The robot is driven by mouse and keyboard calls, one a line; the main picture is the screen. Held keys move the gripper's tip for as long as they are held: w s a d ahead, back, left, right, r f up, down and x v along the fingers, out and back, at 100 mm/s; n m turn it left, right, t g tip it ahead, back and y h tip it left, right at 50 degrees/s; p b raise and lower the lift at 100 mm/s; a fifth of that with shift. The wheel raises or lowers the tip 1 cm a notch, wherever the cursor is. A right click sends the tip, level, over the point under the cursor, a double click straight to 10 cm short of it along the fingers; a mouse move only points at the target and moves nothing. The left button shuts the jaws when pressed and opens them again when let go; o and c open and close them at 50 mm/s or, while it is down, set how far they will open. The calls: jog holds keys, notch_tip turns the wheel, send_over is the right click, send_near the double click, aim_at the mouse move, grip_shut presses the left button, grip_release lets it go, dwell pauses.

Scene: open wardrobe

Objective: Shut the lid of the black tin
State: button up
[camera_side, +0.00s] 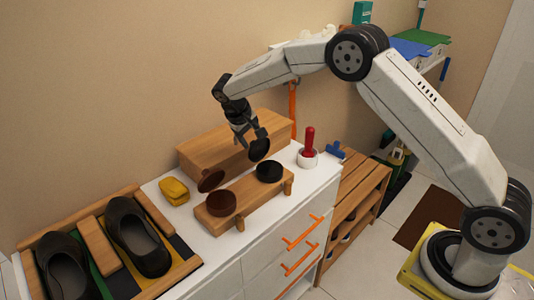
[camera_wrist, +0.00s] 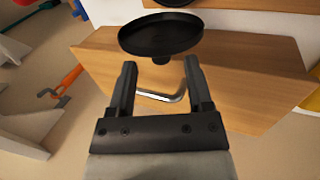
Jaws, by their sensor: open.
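The black tin (camera_side: 269,171) stands on a low wooden stand (camera_side: 243,197). Its round black lid (camera_side: 259,149) is raised and tilted up at the tin's back side. The lid also shows in the wrist view (camera_wrist: 160,34), with a small tab on its near edge. My gripper (camera_side: 247,141) is at the raised lid, on its back side. In the wrist view my gripper (camera_wrist: 160,65) is open, with the lid's tab in line with the gap between the fingertips. I cannot tell whether a finger touches the lid. Only a sliver of the tin body shows at the wrist view's top edge.
A brown tin (camera_side: 221,204) with its lid raised stands on the same stand, left of the black one. A wooden box (camera_side: 236,138) is behind, under my gripper. A yellow cloth (camera_side: 174,191) lies left; a red-handled tool (camera_side: 309,142) stands in a white pot on the right.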

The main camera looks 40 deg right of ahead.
jog(key=shift+x, duration=1.3)
grip_shut()
jog(key=shift+r, duration=0.1)
dwell(0.4)
